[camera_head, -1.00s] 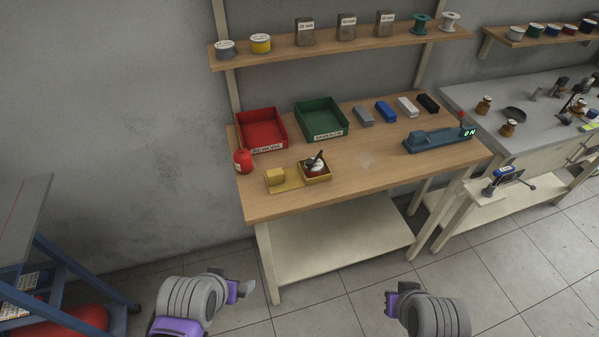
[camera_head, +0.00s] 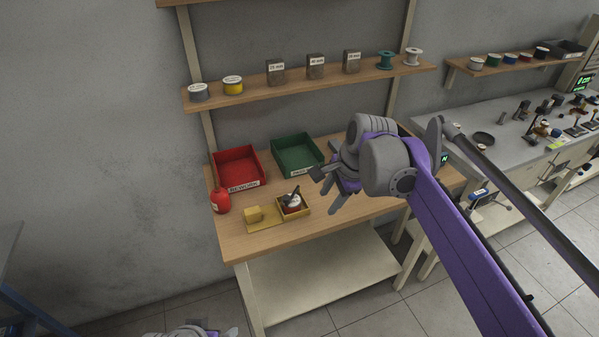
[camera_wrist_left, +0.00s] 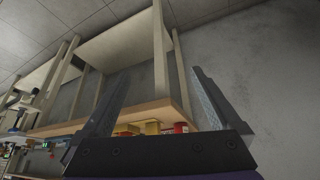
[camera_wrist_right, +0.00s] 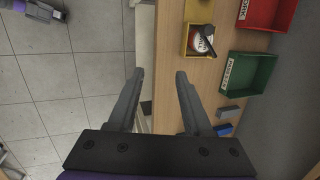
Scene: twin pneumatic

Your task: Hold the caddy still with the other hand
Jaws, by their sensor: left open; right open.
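The caddy is a yellow tray (camera_head: 266,226) near the front left of the bench top, with a yellow block (camera_head: 254,214) at its left end. Its right compartment holds a round white-and-red jar (camera_head: 293,203) with a dark-handled tool in it. My right gripper (camera_head: 326,187) is open and empty, above the bench to the right of the caddy and apart from it. The right wrist view shows the caddy's compartment (camera_wrist_right: 187,50) beyond the right fingertips (camera_wrist_right: 160,75). My left gripper (camera_wrist_left: 160,85) is open and empty, low in front of the bench; only its top shows in the head view.
A red bin (camera_head: 238,163) and a green bin (camera_head: 298,153) stand behind the caddy. A red bottle (camera_head: 220,203) stands close to its left. My right arm hides the bench's right part. Shelves with spools and boxes (camera_head: 316,67) hang above.

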